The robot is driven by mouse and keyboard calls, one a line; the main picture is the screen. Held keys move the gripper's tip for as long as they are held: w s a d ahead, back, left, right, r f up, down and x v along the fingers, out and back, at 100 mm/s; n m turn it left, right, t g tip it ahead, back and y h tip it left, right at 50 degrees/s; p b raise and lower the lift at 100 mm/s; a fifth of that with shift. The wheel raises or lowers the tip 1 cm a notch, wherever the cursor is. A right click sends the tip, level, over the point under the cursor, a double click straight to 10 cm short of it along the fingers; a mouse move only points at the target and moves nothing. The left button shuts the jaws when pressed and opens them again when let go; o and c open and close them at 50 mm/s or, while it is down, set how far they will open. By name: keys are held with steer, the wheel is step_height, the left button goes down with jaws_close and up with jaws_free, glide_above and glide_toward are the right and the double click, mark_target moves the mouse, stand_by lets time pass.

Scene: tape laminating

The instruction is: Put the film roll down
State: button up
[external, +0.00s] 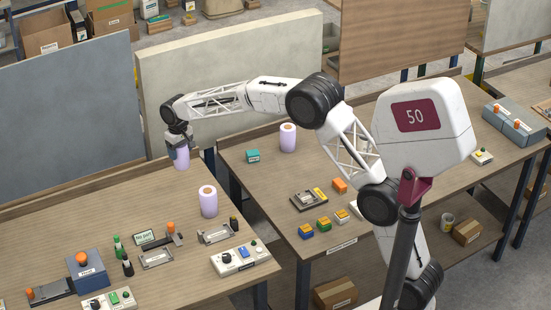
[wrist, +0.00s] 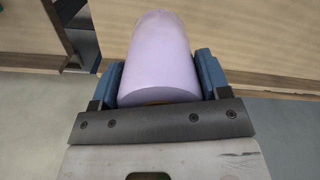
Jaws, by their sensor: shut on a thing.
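My gripper (external: 179,150) is shut on a lavender film roll (external: 181,158), which hangs upright below it near the back right corner of the left table (external: 60,210). In the wrist view the held film roll (wrist: 160,60) sits between the two blue fingers of my gripper (wrist: 160,80). A second lavender roll (external: 208,202) with a brown core stands on the left table, in front of the held one. A third roll (external: 288,138) stands on the right table (external: 270,180). The underside of the held roll is not clearly visible.
On the left table stand a control box (external: 240,258), a blue box with an orange knob (external: 86,270), small bottles and metal fixtures. The right table carries coloured blocks (external: 323,223) and a teal block (external: 253,156). A gap separates the tables.

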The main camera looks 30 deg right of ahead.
mark_target(182, 167)
steer(key=shift+f, duration=1.6)
steer(key=shift+f, duration=2.5)
steer(key=shift+f, duration=0.15)
steer(key=o, duration=1.1)
step_height(182, 167, up, 12)
steer(key=shift+r, duration=0.15)
